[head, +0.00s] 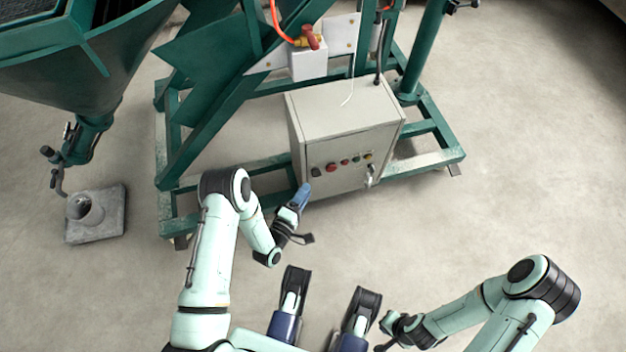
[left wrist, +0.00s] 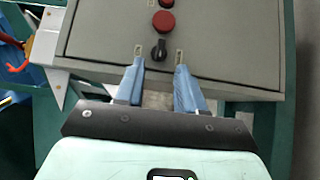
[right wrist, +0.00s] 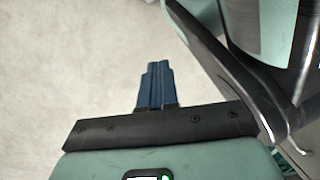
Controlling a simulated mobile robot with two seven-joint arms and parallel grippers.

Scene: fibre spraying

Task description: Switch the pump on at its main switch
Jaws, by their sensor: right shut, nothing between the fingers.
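The grey pump control box (head: 345,112) stands on the green frame, with its row of controls facing me. The black rotary main switch (head: 316,172) is at the left end of that row. In the left wrist view, the black knob (left wrist: 159,50) sits below a red button (left wrist: 163,21). My left gripper (head: 304,190) is at the box front; its blue fingers (left wrist: 158,68) are open, with the tips just short of the knob, one to each side. Nothing is between them. My right gripper (right wrist: 155,67) is shut and empty, away from the box.
The green frame (head: 445,155) surrounds the box at floor level. A green hopper (head: 85,55) stands at the left, with a grey block (head: 110,222) on the floor below it. A red-handled valve (head: 308,40) is above the box. The floor at the right is clear.

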